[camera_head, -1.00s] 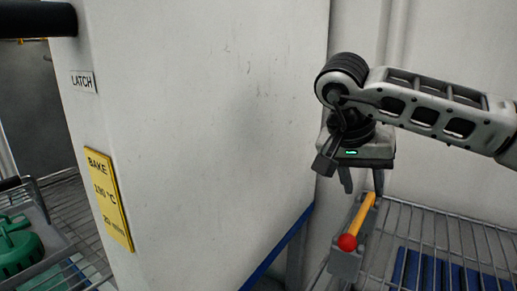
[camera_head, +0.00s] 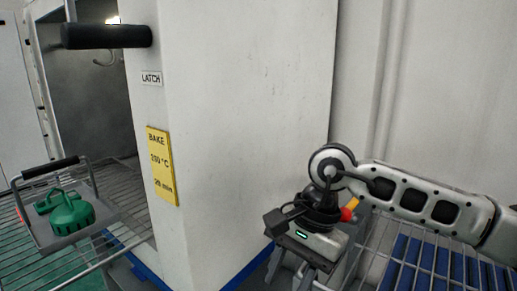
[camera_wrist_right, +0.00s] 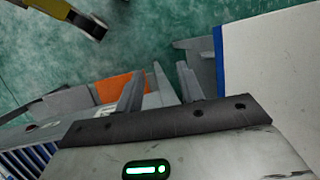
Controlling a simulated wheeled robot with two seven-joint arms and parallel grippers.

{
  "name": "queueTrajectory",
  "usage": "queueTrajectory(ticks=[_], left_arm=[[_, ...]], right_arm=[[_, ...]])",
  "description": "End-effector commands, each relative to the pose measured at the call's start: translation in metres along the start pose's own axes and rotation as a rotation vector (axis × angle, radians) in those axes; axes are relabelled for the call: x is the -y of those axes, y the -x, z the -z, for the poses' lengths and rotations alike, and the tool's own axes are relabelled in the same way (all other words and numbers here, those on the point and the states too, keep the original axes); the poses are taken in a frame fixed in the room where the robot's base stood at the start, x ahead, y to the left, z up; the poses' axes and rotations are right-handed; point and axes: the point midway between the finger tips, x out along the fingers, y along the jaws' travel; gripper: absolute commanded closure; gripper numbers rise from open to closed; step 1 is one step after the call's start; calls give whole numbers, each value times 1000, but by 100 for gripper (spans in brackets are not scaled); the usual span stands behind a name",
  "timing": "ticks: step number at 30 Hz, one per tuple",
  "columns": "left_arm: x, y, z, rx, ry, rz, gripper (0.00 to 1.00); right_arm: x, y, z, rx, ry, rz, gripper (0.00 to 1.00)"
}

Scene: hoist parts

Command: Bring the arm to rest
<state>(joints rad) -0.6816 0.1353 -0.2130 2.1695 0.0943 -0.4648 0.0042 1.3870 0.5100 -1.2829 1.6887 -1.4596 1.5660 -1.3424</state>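My right arm (camera_head: 425,203) comes in from the right in the head view, its wrist bent downward. My right gripper (camera_head: 290,273) points down in front of the white cabinet's lower right edge. Its two fingers stand apart with nothing between them, and they also show apart in the right wrist view (camera_wrist_right: 160,85). A lever with a red ball and yellow shaft (camera_head: 348,210) shows just behind my wrist, partly hidden by it. I cannot tell whether they touch. My left gripper is not in view.
A white cabinet (camera_head: 240,120) with a black handle (camera_head: 106,36), a LATCH label and a yellow BAKE sign (camera_head: 161,166) fills the middle. At left, a handled tray (camera_head: 98,222) holds green parts (camera_head: 72,214) over a wire rack. A blue slatted thing (camera_head: 440,265) lies lower right.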

Motion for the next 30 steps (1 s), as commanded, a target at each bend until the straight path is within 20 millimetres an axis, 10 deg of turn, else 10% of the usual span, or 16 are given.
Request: queueTrajectory(ticks=[4,10,15,20,21,25,30], left_arm=[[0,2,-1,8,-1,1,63],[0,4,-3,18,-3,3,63],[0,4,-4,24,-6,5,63],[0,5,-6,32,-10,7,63],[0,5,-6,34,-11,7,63],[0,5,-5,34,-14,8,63],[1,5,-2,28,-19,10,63]], right_arm=[[23,-38,-97,523,-199,143,62],[55,-1,-171,1309,-703,222,62],[66,35,-135,1953,-1254,145,62],[40,14,-51,2521,-1828,-43,62],[27,-2,-30,-2384,1772,94,62],[-32,-67,19,-1870,1477,207,62],[-113,-145,33,-1392,1146,263,62]])
